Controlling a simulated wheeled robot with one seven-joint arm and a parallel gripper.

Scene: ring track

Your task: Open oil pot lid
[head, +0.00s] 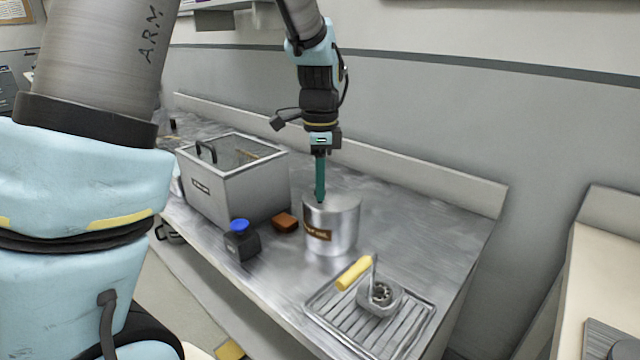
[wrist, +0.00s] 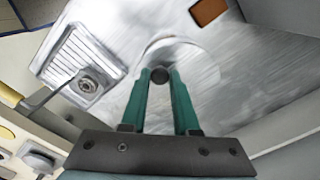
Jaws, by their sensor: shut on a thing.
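The oil pot (head: 332,228) is a shiny metal cylinder with a brown label, standing upright on the metal counter. Its flat lid (head: 338,203) is on top, and in the wrist view the lid (wrist: 180,52) lies under my fingers. My gripper (head: 320,198) points straight down at the lid with its green fingers. In the wrist view my gripper (wrist: 160,75) is shut on the dark round lid knob (wrist: 159,75). I cannot tell whether the lid is raised off the rim.
A grey fryer-like box (head: 232,185) with a black handle stands left of the pot. A blue-capped dark jar (head: 241,240) and a brown block (head: 285,222) sit between them. A ridged tray (head: 335,312) with a yellow-handled tool (head: 354,273) lies in front. The counter's right side is clear.

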